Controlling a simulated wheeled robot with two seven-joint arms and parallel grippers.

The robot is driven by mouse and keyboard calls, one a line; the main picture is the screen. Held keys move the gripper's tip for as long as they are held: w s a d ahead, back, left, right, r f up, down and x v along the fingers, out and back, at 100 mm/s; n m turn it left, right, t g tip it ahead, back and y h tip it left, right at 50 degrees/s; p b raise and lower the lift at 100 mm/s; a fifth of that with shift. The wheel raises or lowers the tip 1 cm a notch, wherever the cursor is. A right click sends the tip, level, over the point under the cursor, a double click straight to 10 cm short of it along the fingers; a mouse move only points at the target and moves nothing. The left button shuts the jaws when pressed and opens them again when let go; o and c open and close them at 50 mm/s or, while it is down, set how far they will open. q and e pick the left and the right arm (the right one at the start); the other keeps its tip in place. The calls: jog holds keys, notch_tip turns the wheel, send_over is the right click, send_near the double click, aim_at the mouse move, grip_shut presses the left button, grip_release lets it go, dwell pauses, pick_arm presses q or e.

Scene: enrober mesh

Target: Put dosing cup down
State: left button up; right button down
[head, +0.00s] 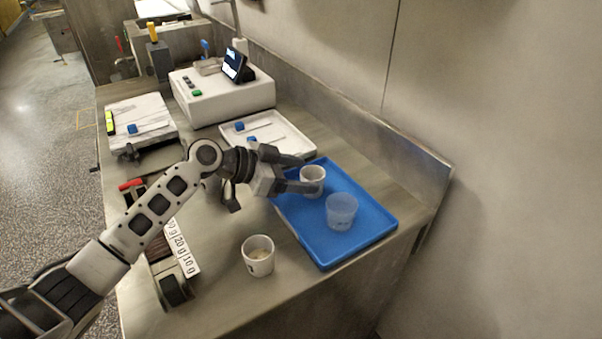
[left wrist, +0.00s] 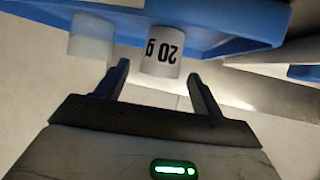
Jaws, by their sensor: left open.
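A white dosing cup (head: 313,181) stands upright on the blue tray (head: 330,257). In the left wrist view the cup (left wrist: 161,50) shows "20 g" upside down. My left gripper (head: 311,173) is open, with its fingers pointing at the cup from the left, one on either side. In the left wrist view the cup lies between and just beyond the fingertips (left wrist: 158,75); I cannot tell whether either finger touches it. My right gripper is not in view.
A translucent cup (head: 341,212) stands nearer on the blue tray. Another white cup (head: 258,256) with some contents stands on the bench. A rack with gram labels (head: 183,250) lies left of it. A white tray (head: 290,140) and a white device (head: 222,98) are behind. A wall bounds the right.

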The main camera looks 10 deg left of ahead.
pick_arm(q)
jog(key=b+v, duration=0.1)
jog(key=v, duration=1)
jog(key=shift+s+b, duration=0.15)
jog(key=shift+b, duration=0.25)
